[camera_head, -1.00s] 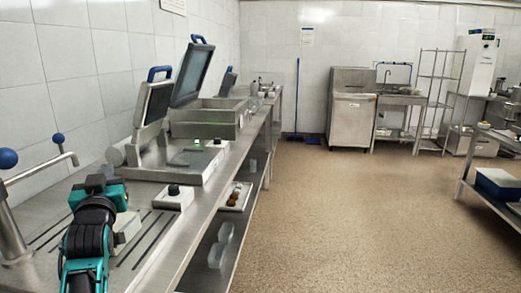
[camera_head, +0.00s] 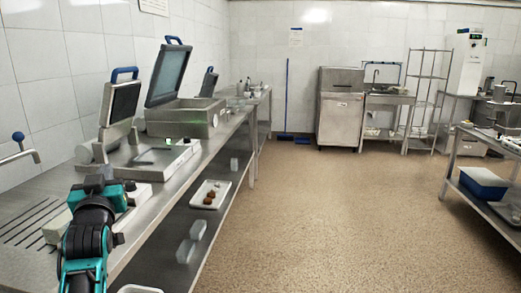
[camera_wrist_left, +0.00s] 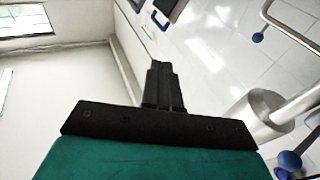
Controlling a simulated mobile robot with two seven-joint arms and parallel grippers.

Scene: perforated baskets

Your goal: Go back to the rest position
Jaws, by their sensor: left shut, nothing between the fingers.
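My left arm, teal and black, comes up from the bottom left in the head view. Its gripper end is folded away from that camera, so the fingers do not show clearly there. In the left wrist view my left gripper (camera_wrist_left: 163,88) shows two black fingers pressed together with nothing between them. It points up past white tiled wall and ceiling, clear of any object. My right gripper is in neither current view.
A steel counter (camera_head: 205,152) runs along the left wall with grills whose lids are raised (camera_head: 168,75). A tray with brown items (camera_head: 210,194) lies on its lower shelf. A steel table with a blue bin (camera_head: 484,183) stands at right. The brown floor (camera_head: 330,210) between is open.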

